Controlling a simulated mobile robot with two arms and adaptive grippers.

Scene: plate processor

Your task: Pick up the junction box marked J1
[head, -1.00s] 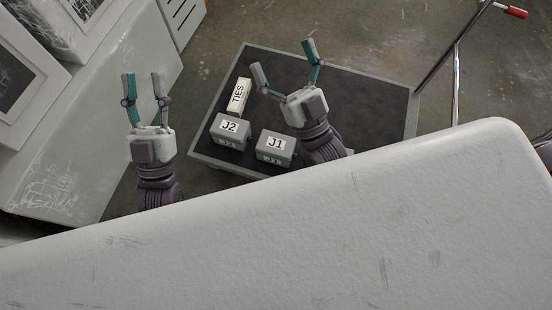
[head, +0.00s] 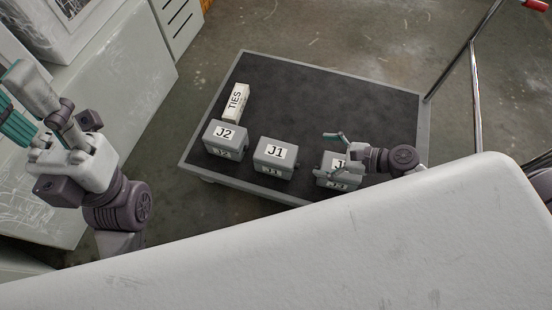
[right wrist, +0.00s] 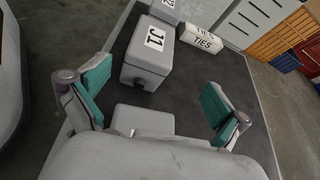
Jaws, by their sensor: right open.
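The junction box J1 (head: 268,164) is a grey box with a white label, standing on the dark-topped cart between box J2 (head: 226,134) and a third grey box (head: 326,180). In the right wrist view J1 (right wrist: 141,70) stands beyond the fingertips, apart from them. My right gripper (head: 334,152) is open, over the third box, and hides part of its label. In the right wrist view that box (right wrist: 143,118) shows partly between the fingers. My left gripper (head: 18,98) is at the far left, away from the cart, its fingers apart and empty.
A white TIES box (head: 236,101) stands behind J2. The cart (head: 310,90) has a grey rim and is clear towards the back; its metal handle (head: 472,75) rises at right. A white surface (head: 300,245) covers the foreground. White cabinets (head: 130,85) stand at left.

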